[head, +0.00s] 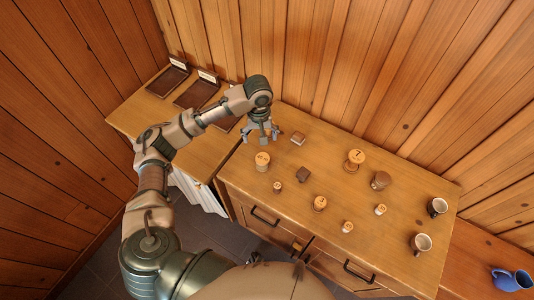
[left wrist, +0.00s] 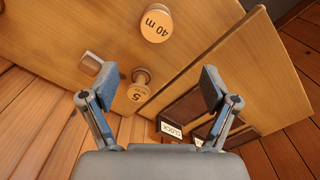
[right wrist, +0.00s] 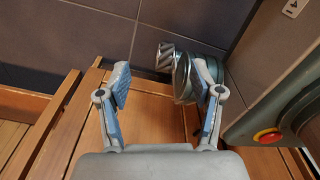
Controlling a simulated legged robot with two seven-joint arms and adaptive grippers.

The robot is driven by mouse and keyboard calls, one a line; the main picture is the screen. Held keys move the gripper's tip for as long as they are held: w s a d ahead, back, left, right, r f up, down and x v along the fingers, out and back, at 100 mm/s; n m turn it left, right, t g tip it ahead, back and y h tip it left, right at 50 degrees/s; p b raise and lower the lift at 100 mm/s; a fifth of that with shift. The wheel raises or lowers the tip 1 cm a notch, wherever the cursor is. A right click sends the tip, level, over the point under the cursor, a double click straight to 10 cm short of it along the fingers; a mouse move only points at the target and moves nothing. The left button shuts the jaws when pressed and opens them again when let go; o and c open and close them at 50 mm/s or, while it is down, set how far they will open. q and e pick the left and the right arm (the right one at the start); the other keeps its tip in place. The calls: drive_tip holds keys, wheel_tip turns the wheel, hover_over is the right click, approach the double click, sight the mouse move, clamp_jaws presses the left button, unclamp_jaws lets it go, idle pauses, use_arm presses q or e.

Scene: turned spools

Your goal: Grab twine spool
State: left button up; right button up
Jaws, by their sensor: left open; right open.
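Several turned wooden spools stand on the wooden cabinet top; none can be told by eye as the twine one. A pale spool marked 40 m (left wrist: 155,24) also shows in the head view (head: 262,160), just in front of my left gripper (head: 262,132). A smaller spool marked 5 (left wrist: 137,92) stands between and beyond the open left fingers, apart from them; in the head view the gripper seems to hide it. My left gripper is open and empty above the cabinet's left end. My right gripper (right wrist: 160,95) is open and empty, low before wooden fronts.
Mugs (head: 437,207) (head: 421,243) are at the right, a blue jug (head: 511,280) beyond. Labelled trays (head: 198,93) lie on the left table.

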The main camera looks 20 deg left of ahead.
sight(262, 158)
use_arm(q)
wheel_tip(262, 158, down, 12)
drive_tip(key=shift+s+r+b, duration=0.1)
drive_tip(key=shift+s+b, duration=0.05)
drive_tip(key=shift+b, duration=0.45)
drive_tip(key=f, duration=0.4)
drive_tip(key=shift+d+f+b, duration=0.3)
drive_tip(key=shift+d, duration=0.05)
drive_tip(key=shift+f, duration=0.25)
drive_tip(key=c, duration=1.3)
use_arm(e)
drive_tip(key=w, duration=0.2)
drive_tip(key=w+a, duration=0.1)
drive_tip(key=w, duration=0.1)
drive_tip(key=shift+w+r, duration=0.15)
drive_tip(key=shift+w, duration=0.25)
